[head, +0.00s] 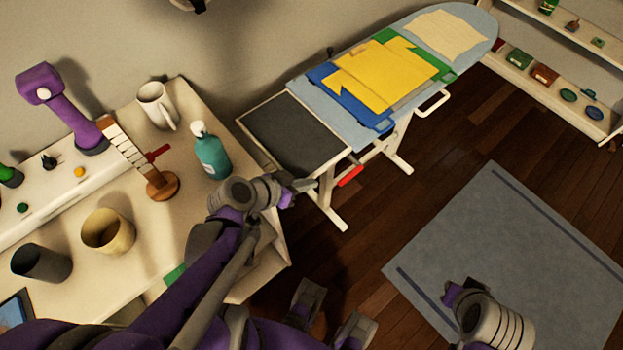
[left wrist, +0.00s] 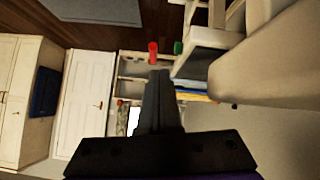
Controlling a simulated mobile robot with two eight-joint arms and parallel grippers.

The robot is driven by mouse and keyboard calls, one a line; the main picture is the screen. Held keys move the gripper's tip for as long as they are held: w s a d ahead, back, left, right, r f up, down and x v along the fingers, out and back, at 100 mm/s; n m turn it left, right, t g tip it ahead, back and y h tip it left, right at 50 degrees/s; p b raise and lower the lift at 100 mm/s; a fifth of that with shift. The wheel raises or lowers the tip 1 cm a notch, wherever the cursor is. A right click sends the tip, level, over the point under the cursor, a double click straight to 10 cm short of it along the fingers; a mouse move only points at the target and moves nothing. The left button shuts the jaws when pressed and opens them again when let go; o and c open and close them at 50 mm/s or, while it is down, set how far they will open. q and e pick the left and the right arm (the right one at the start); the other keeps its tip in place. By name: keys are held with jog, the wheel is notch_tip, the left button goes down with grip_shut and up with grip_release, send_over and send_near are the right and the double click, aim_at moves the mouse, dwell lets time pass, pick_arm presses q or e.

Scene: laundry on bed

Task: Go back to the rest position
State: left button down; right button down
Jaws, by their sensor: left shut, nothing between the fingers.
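My left arm reaches in from the lower left of the head view. Its gripper (head: 303,185) is shut and empty, over the floor side of the desk's right end, with the ironing board's near end behind it. In the left wrist view the shut fingers (left wrist: 158,76) point away from the camera with nothing between them. Part of my right arm shows at the lower right of the head view, above the grey rug (head: 520,240); its fingers are not visible.
A desk (head: 160,215) carries a teal bottle (head: 211,152), white mug (head: 157,106), beige cup (head: 108,232), dark cup (head: 42,263) and purple lamp (head: 60,105). The ironing board (head: 300,88) holds folded yellow, blue and green cloths (head: 385,75). A shelf (head: 545,75) stands top right.

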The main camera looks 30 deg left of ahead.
dwell(0.4)
pick_arm(q)
jog(key=s+d+r+n+g+y+p, duration=0.1)
jog(key=s+r+g+y+p, duration=0.1)
jog(key=r+p, duration=0.1)
jog(key=s+d+r+n+g+y+p, duration=0.1)
jog(key=s+r+g+y+p, duration=0.1)
jog(key=r, duration=0.3)
jog(key=shift+s+d+r+p, duration=0.25)
jog(key=shift+s+d+p, duration=0.15)
jog(key=shift+s, duration=0.2)
